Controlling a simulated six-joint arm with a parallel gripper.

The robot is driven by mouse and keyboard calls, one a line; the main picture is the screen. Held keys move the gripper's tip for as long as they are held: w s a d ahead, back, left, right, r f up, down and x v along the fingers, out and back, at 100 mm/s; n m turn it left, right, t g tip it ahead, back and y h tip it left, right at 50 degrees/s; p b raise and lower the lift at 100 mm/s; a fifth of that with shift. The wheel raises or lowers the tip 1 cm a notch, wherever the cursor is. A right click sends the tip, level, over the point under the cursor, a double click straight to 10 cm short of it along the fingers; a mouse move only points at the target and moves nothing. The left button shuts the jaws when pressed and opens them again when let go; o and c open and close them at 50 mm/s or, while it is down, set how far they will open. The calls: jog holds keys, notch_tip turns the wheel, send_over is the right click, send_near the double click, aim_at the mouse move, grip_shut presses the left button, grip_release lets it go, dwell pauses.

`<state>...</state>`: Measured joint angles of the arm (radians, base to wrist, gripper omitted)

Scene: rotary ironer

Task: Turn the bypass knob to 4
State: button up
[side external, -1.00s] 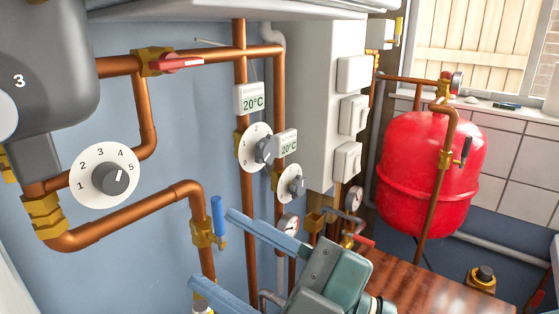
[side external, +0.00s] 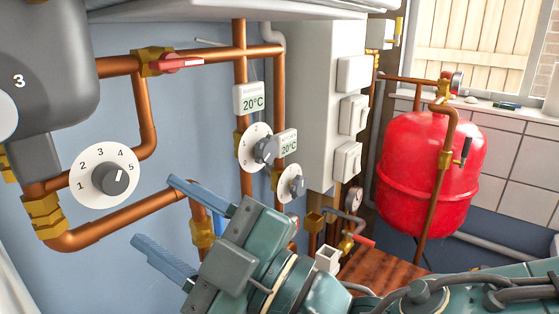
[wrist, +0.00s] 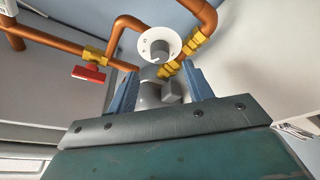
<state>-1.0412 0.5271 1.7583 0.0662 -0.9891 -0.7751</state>
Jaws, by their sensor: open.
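A white round dial (side external: 82,199) with numbers 1 to 5 and a grey knob (side external: 110,179) sits at the left, among the copper pipes. The knob's light mark points toward 5. No bypass label is readable. My gripper (side external: 155,210) is open and empty, its two blue fingers extending toward the dial from the lower right, still apart from it. In the wrist view the dial (wrist: 147,45) and knob (wrist: 159,50) appear beyond and between the fingertips of my gripper (wrist: 160,72).
A copper pipe (side external: 120,220) runs just beyond my fingers. A blue valve handle (side external: 218,222) is partly hidden behind the upper finger. A red lever (side external: 178,63) is above. Two smaller dials (side external: 250,146) (side external: 287,187) with 20°C displays and a red tank (side external: 410,170) stand to the right.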

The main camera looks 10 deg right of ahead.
aim_at(120, 186)
jog(key=shift+x, duration=3.35)
jog(key=c, duration=1)
